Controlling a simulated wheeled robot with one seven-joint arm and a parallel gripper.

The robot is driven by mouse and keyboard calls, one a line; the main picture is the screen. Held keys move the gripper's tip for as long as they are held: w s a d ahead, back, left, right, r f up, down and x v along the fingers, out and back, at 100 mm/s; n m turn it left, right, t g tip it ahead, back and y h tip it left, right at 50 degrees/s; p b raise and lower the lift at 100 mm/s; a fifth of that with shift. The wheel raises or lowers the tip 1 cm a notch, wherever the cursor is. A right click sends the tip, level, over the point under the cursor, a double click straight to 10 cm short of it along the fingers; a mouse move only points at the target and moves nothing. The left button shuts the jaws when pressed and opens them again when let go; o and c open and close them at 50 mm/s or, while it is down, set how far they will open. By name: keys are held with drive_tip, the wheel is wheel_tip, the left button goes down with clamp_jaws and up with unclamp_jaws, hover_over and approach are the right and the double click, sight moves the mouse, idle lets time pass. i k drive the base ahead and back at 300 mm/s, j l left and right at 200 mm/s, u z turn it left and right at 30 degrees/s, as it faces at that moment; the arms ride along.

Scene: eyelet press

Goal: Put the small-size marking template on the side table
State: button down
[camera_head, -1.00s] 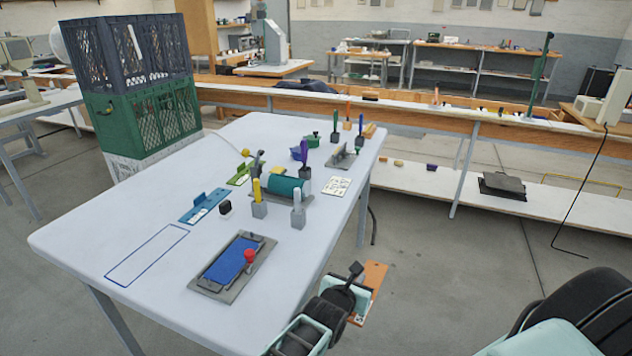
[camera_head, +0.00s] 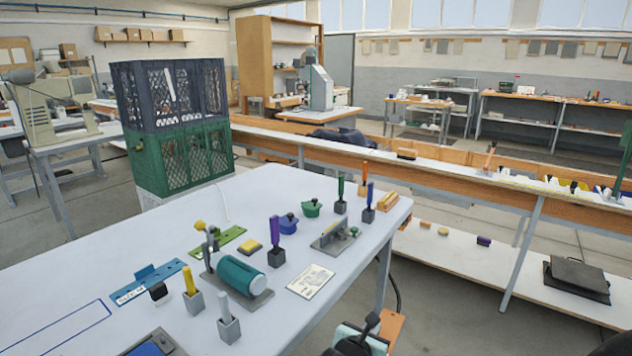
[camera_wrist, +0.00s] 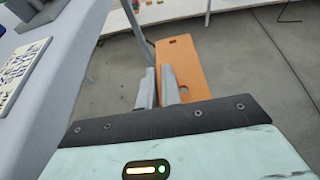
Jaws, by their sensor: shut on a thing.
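In the head view, the template (camera_head: 391,325) and my gripper (camera_head: 357,334) show at the bottom edge, partly cut off. A size letter cannot be read now. The white work table (camera_head: 60,270) has a blue outlined rectangle (camera_head: 60,325) at its left. Which surface is the side table is not clear from these frames.
The work table holds a teal cylinder (camera_head: 242,273), a blue template (camera_head: 147,284), a green template (camera_head: 217,240), a printed card (camera_head: 310,281) and several tools in grey blocks. Stacked crates (camera_head: 178,120) stand behind it. A long bench (camera_head: 430,185) runs behind; grey floor lies right.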

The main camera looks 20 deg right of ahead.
sight(319, 188)
drive_tip(key=i+l+u, duration=0.2)
drive_tip(key=l, duration=1.1)
drive_tip(key=l+u, duration=0.25)
drive_tip(key=l, duration=1)
drive_tip(key=i, duration=0.05)
